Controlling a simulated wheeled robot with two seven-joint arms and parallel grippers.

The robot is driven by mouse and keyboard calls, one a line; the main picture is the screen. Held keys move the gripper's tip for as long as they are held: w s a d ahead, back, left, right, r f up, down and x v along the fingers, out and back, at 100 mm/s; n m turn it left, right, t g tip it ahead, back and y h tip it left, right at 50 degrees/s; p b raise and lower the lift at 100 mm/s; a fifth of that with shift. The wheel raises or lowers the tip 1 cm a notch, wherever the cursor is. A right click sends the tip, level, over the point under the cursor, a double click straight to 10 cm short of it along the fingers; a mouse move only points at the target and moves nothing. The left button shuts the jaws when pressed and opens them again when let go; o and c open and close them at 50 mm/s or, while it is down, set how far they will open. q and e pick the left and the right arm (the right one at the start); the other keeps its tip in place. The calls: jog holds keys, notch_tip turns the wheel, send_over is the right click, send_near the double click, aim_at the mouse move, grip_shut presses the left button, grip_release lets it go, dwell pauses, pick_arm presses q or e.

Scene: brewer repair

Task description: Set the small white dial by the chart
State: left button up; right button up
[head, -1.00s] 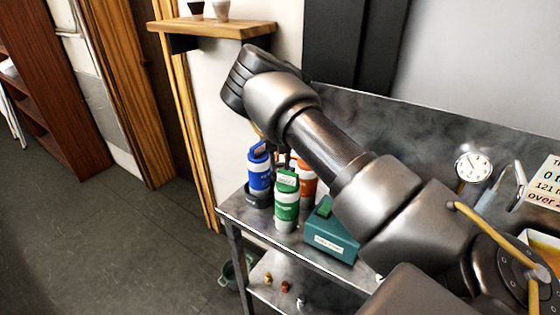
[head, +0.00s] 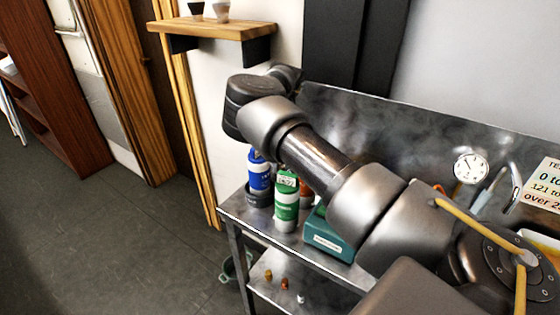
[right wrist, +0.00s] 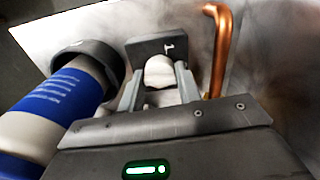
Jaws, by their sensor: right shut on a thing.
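In the right wrist view, my right gripper (right wrist: 160,76) is shut on a small white dial (right wrist: 159,68). The dial stands in front of a dark plate (right wrist: 150,46) with a white mark like a "1". The gripper's fingers hide the dial's sides, and I see no pointer on it. In the head view, my arm hides the dial and the gripper's fingers. A printed chart (head: 543,186) is at the right edge, partly cut off; "0 to", "121 to" and "over 2" can be read. My left gripper is not in view.
A copper pipe (right wrist: 218,50) rises close right of the gripper; a blue-and-white bottle (right wrist: 45,112) is close left. On the metal bench are a green bottle (head: 286,204), a teal box (head: 327,236) and a round gauge (head: 470,168). The floor at left is clear.

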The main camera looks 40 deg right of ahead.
jog(key=shift+r+n, duration=0.1)
jog(key=shift+n, duration=0.2)
dwell(0.4)
jog(key=o, duration=1)
jog(key=shift+c, duration=0.2)
notch_tip(320, 180, up, 11)
jog(key=shift+f, duration=0.25)
